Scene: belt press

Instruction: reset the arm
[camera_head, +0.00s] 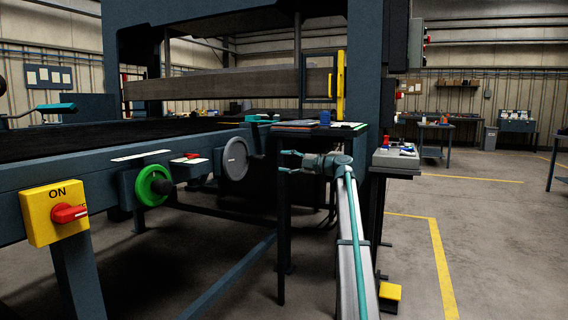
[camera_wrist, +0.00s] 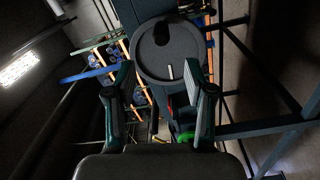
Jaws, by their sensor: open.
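My gripper (camera_head: 288,162) is at the end of my outstretched arm in the head view, beside the belt press frame and just right of the grey handwheel (camera_head: 235,158). In the wrist view my gripper (camera_wrist: 158,95) has its two fingers apart with nothing held between them. A round grey wheel (camera_wrist: 150,65) lies beyond the fingertips there. In the head view a gap shows between the fingers and the grey handwheel.
The press has a green handwheel (camera_head: 152,186) and a yellow ON box with a red switch (camera_head: 70,214). A side table (camera_head: 345,128) with flat panels stands behind my gripper. A control pedestal (camera_head: 396,160) and yellow pedal (camera_head: 390,291) are right of my arm. Open floor (camera_head: 490,240) lies farther right.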

